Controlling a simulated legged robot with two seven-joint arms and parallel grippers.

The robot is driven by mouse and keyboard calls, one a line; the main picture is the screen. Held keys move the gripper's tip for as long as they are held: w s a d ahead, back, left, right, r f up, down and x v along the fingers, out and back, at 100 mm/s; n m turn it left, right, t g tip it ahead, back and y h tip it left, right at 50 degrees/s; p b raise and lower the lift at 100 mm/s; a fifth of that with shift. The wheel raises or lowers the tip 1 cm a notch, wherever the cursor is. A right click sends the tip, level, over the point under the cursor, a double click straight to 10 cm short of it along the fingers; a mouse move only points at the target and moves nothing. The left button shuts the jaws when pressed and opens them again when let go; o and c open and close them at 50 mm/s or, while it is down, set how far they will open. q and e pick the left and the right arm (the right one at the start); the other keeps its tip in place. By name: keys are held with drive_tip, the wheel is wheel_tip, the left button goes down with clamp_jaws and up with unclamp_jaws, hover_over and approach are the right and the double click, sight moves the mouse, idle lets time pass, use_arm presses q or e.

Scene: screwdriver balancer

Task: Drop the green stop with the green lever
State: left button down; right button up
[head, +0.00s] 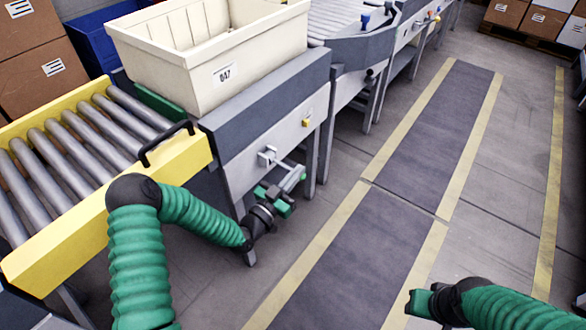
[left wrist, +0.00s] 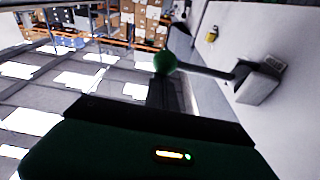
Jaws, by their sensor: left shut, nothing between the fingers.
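The green stop (head: 160,106) shows as a green strip between the yellow-framed roller section and the cream tote (head: 208,50) marked 047. The tote hides part of it. The green lever's bracket (head: 267,156) is on the grey conveyor side, and its arm (head: 292,179) reaches out over my left gripper. In the left wrist view the lever's round green knob (left wrist: 164,63) is just beyond my gripper. My left gripper (head: 277,201) is shut and empty, close below the lever; contact cannot be told. My right gripper (head: 420,304) is low at the right, away from the conveyor.
A black handle (head: 166,143) stands on the yellow frame (head: 185,156) near my left arm. A small yellow part (head: 305,122) is on the conveyor side. A blue-knobbed lever (head: 365,20) is farther along. The marked floor lane (head: 400,170) is clear.

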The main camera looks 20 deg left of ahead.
use_arm(q)
wheel_tip(320, 180, down, 8)
drive_tip(key=m+g+h+b, duration=0.1)
drive_tip(key=m+b, duration=0.4)
drive_tip(key=m, duration=0.3)
drive_tip(key=shift+a+r+m+h, duration=0.15)
drive_tip(key=shift+a+m+h, duration=0.15)
drive_tip(key=shift+a+h, duration=0.1)
drive_tip(key=shift+w, duration=0.1)
